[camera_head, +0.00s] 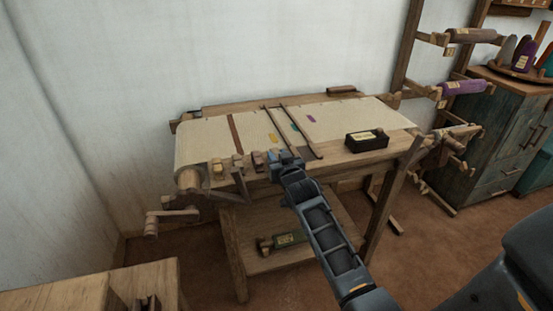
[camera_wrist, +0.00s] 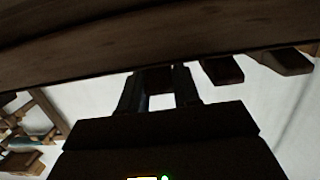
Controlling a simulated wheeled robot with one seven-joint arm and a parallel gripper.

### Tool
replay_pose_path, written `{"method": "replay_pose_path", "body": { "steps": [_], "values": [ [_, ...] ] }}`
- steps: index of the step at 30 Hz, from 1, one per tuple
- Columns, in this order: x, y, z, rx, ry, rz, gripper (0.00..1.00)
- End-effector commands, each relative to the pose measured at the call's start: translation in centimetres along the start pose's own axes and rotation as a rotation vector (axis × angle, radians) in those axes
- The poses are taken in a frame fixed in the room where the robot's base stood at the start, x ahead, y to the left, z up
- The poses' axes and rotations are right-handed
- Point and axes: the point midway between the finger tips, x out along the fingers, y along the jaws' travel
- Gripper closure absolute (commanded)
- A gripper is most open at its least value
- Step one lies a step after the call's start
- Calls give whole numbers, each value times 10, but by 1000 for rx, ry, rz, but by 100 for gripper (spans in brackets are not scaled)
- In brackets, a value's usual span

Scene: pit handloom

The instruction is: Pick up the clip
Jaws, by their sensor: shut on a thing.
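My gripper (camera_head: 286,161) is at the front edge of the loom, at the right end of a row of small clips. In the wrist view its two fingers (camera_wrist: 157,88) are closed on either side of a dark clip (camera_wrist: 155,79). The held clip is right against the wooden beam (camera_wrist: 90,50); I cannot tell whether it is still attached. Two more clips, a nearer one (camera_wrist: 222,70) and a farther one (camera_wrist: 287,61), stick out from the beam beside my gripper. In the head view the held clip is mostly hidden by my gripper.
The loom's cloth (camera_head: 345,117) has sticks across it and small coloured patches. A dark box (camera_head: 367,141) stands at its right front. A crank handle (camera_head: 165,215) juts out at the left. A shelf (camera_head: 290,258) lies below. A cabinet (camera_head: 505,120) stands at the right.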

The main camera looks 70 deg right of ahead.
Motion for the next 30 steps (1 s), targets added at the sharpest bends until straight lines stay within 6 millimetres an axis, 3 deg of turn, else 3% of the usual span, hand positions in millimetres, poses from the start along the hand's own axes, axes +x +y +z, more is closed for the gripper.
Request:
{"method": "replay_pose_path", "body": {
  "steps": [3, 14, 21, 30],
  "values": [
    [0, 0, 0, 0, 0, 0, 98],
    [-1, 0, -7, 1, 2, 0, 98],
    [-6, -1, -44, 1, 7, -2, 98],
    [-9, 60, -74, 3, 4, 4, 98]
  ]
}}
